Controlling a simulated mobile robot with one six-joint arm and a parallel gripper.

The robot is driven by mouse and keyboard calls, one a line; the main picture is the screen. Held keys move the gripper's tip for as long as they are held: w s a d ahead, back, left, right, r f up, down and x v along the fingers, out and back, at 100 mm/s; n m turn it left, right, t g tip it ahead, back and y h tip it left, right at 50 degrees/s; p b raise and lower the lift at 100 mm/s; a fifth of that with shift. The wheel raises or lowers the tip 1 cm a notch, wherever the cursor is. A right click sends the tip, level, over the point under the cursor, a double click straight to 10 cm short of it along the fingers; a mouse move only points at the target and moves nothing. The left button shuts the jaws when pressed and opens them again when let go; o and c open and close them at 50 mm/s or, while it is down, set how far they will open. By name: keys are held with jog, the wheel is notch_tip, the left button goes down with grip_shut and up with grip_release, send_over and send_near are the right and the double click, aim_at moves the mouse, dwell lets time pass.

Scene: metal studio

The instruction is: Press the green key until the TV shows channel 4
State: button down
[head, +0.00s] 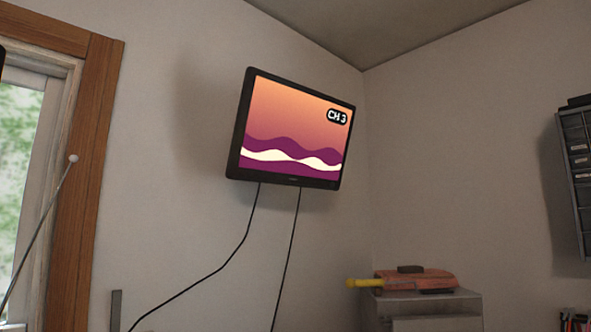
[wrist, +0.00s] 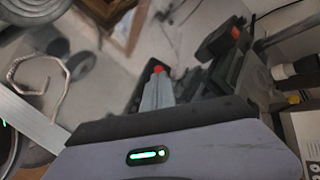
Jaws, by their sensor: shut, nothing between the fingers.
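The TV (head: 292,130) hangs tilted on the wall near the corner in the head view. Its screen is lit, with orange sky and purple and cream waves, and it reads "CH 3" at the upper right. My gripper (wrist: 158,72) shows in the wrist view as grey fingers with an orange-red tip. It is shut with nothing held. I cannot make out the green key in either view. The green light low in the wrist view is on my own wrist housing. My gripper does not show clearly in the head view.
A cabinet (head: 425,312) with an orange-red tool (head: 425,279) on it stands at the lower right. Two black cables (head: 290,250) hang below the TV. A wood-framed window (head: 90,140) is at left. A dark object (wrist: 220,42) lies right of my gripper, blurred.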

jog(key=shift+r, duration=0.15)
notch_tip(320, 180, up, 6)
jog(key=p, duration=0.4)
jog(key=shift+p, duration=0.3)
dwell(2.4)
